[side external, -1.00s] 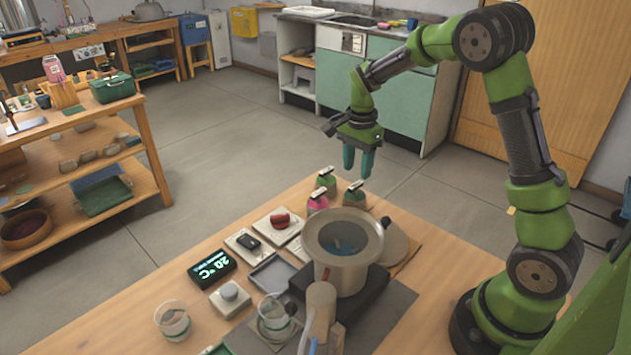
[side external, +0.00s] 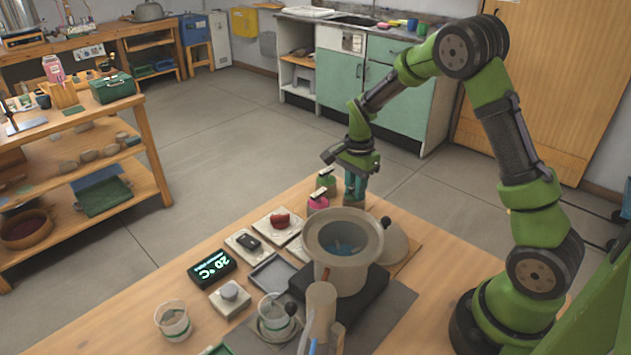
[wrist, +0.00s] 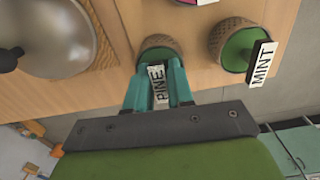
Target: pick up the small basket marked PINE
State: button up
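The small woven basket marked PINE (wrist: 158,46) stands on the wooden table, with green contents and a white PINE tag (wrist: 158,84) upright on its near side. My gripper (wrist: 159,72) is low at this basket, its teal fingers on either side of the tag. The fingers look spread, with narrow gaps beside the tag; whether they touch the basket cannot be seen. In the side view my gripper (side external: 355,190) points down and its fingers mostly hide the PINE basket.
The MINT basket (wrist: 238,44) stands to the right in the wrist view. A pink-filled basket (side external: 318,200) is close by. A large pot (side external: 343,243) and a domed lid (side external: 396,243) stand near my gripper. The table's far edge is just beyond the baskets.

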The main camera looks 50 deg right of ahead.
grip_shut()
jog(key=shift+r, duration=0.1)
